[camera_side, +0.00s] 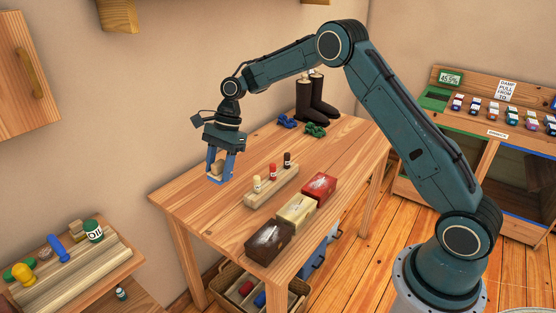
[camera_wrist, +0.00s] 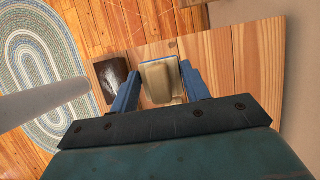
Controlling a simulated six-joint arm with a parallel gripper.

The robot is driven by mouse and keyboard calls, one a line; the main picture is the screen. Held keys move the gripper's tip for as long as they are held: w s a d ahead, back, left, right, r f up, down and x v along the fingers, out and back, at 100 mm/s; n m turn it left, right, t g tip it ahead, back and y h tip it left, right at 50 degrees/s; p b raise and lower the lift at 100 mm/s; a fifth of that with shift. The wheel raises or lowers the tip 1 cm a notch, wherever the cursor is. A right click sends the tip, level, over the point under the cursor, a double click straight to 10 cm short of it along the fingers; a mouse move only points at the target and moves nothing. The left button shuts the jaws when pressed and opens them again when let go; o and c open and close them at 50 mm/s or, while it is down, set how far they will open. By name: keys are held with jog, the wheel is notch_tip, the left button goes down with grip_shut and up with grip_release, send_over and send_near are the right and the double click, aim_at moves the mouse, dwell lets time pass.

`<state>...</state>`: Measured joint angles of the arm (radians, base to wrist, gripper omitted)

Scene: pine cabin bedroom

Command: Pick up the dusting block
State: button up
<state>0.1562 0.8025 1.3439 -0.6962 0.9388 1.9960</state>
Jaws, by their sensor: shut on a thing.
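The dusting block (camera_side: 217,168) is a small tan wooden piece between the blue fingers of my gripper (camera_side: 220,172). My gripper is shut on it, over the left end of the wooden table. In the wrist view the block (camera_wrist: 160,85) sits between the two fingers of my gripper (camera_wrist: 161,76), with a blue edge at its far side. The fingers hide part of its sides. I cannot tell whether its underside touches the tabletop.
A wooden rack with several small bottles (camera_side: 270,187) stands mid-table. Red (camera_side: 319,186), cream (camera_side: 296,211) and dark brown (camera_side: 269,241) boxes line the front edge. Dark boots (camera_side: 315,98) and blue (camera_side: 287,121) and green (camera_side: 315,130) items stand at the back. The left tabletop is clear.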

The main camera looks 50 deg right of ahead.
jog(key=shift+r, duration=0.95)
jog(key=shift+o, duration=1)
jog(key=shift+c, duration=0.5)
